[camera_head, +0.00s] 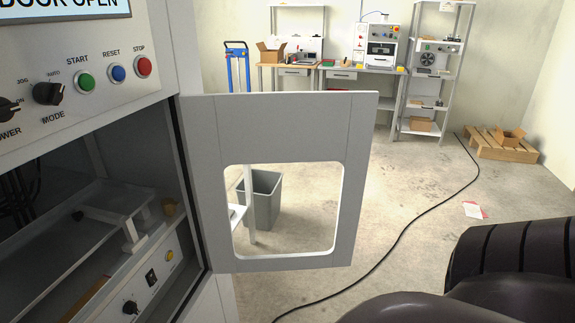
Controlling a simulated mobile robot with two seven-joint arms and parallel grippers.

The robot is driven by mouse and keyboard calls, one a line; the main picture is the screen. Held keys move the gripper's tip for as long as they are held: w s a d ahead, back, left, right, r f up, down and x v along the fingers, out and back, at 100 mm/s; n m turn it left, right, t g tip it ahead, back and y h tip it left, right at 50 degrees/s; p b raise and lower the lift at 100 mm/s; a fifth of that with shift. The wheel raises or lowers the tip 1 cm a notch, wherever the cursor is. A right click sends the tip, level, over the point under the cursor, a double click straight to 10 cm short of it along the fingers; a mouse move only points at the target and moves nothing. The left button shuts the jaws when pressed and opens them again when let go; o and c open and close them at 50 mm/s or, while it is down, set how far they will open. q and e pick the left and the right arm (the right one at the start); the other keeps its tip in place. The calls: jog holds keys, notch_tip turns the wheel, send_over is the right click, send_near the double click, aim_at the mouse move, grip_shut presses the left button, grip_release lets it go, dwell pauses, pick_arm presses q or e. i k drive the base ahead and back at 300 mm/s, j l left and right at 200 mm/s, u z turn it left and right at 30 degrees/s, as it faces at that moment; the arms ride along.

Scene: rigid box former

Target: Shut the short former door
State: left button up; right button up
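The short former door (292,128) is a light grey panel with a large rounded window cut-out. It stands swung open to the right of the machine, its left edge at the hinge side of the opening. The former cabinet (158,60) fills the left, and its dark interior with trays and a lower control panel shows through the open doorway. A partly cut-off display at the top reads as "DOOR OPEN". A dark part of my own arm shows at the lower right, clear of the door in the picture. Neither gripper shows.
Green start (86,82), blue reset (118,74) and red stop (143,66) buttons sit on the cabinet front. A grey bin (266,203) stands behind the door. A black cable (408,228) crosses the floor. Benches, a shelf rack (436,70) and a pallet (495,150) are farther back.

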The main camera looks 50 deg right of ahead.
aim_at(222, 131)
jog(key=l+z, duration=0.2)
jog(key=l, duration=0.6)
jog(key=l+u, duration=0.1)
jog(key=l, duration=0.45)
jog(key=l+u, duration=0.15)
jog(key=l, duration=0.45)
jog(key=k+l+u, duration=0.1)
jog(key=l, duration=0.45)
jog(key=l+u, duration=0.3)
jog(key=l, duration=0.5)
jog(key=k+l+u, duration=0.1)
jog(key=l+u, duration=0.25)
jog(key=l, duration=0.5)
jog(key=l+u, duration=0.35)
jog(key=l, duration=0.5)
jog(key=l+u, duration=0.3)
jog(key=k+l+u, duration=0.1)
jog(key=l+u, duration=0.15)
